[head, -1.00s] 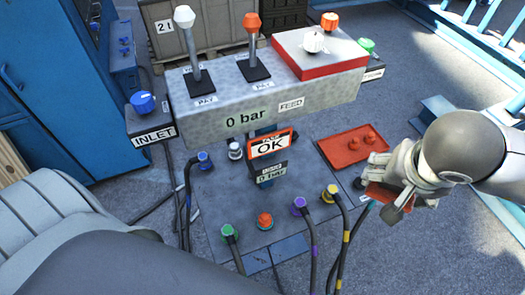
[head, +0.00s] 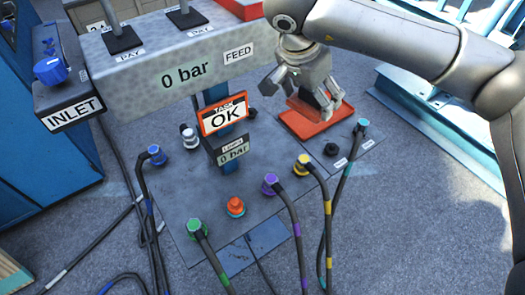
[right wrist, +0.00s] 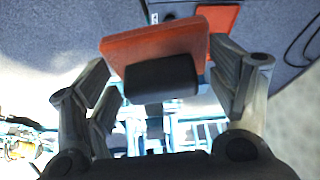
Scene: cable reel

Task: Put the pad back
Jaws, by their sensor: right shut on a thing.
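My right gripper (head: 306,98) comes in from the upper right in the head view, over the red tray (head: 317,133) at the back right of the grey base plate. It is shut on the red-orange pad (right wrist: 150,40), which shows in the right wrist view with a black block (right wrist: 160,77) in front of it. The red caps in the tray are hidden. My left gripper is not in view.
The OK sign (head: 224,116) stands left of the tray. The grey valve box (head: 175,75) with levers reads 0 bar. Coloured plugs, including a purple one (head: 270,185) and a yellow one (head: 303,163), have cables running forward. A blue rail (head: 440,125) lies right.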

